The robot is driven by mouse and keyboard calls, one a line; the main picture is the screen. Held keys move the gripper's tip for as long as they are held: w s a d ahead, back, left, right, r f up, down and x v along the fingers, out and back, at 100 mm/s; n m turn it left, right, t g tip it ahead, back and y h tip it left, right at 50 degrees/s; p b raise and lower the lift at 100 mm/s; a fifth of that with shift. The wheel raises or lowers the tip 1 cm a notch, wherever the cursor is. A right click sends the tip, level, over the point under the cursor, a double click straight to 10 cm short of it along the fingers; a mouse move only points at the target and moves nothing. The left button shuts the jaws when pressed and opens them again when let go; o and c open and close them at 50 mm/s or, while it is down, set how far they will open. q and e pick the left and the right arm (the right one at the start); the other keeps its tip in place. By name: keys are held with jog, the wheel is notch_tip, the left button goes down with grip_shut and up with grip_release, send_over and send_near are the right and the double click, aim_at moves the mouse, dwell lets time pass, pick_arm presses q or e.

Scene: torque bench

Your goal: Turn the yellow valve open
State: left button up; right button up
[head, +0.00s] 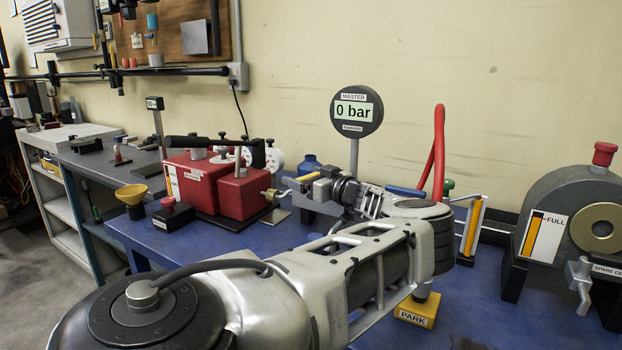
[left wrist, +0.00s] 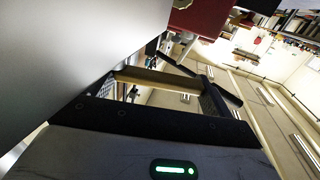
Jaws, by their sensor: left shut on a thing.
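The yellow valve handle (head: 308,177) is a short bar near the brass fitting (head: 270,194) on the right side of a red block (head: 243,195). My left arm reaches across the bench, and its gripper (head: 300,187) is shut on the handle. In the left wrist view the yellow handle (left wrist: 165,79) lies between the dark finger pads. The valve body is partly hidden by the gripper. A round gauge (head: 357,112) marked MASTER reads 0 bar. My right gripper is not in view.
A red hose (head: 438,150) and a blue lever (head: 406,191) are behind my forearm. A yellow PARK block (head: 418,310) stands close to the arm. A grey drum-like unit (head: 575,205) is at the right. Blue bench top is clear at lower right.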

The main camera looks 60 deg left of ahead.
pick_arm(q)
jog(key=shift+a+r, duration=0.1)
jog(key=shift+r, duration=0.25)
jog(key=o, duration=1.1)
jog(key=shift+o, duration=0.5)
jog(key=shift+f, duration=0.15)
jog(key=shift+w+d+f, duration=0.1)
jog(key=shift+d, duration=0.2)
jog(key=b+v, duration=0.2)
jog(key=v, duration=1.3)
jog(key=shift+d, duration=0.15)
jog(key=shift+c, duration=0.3)
